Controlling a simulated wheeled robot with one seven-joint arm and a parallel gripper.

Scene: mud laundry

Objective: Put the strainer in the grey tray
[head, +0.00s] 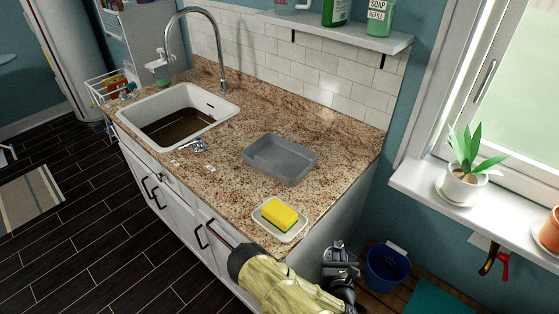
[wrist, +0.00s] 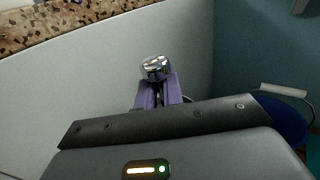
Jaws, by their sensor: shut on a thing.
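The grey tray (head: 300,174) lies on the granite counter, right of the sink, and looks empty. My gripper (head: 338,252) is beyond the counter's right end, over the floor side. In the wrist view its purple fingers (wrist: 158,91) are shut on a small, shiny metal thing, which looks like the strainer (wrist: 154,66). The strainer's underside and the finger contact are partly hidden. In the head view the held thing is too small to make out clearly.
A yellow sponge (head: 279,214) sits on a white dish (head: 290,234) at the counter's near right corner, between my gripper and the tray. Small metal pieces (head: 195,146) lie by the sink (head: 139,100). A blue bucket (head: 386,268) stands on the floor at right.

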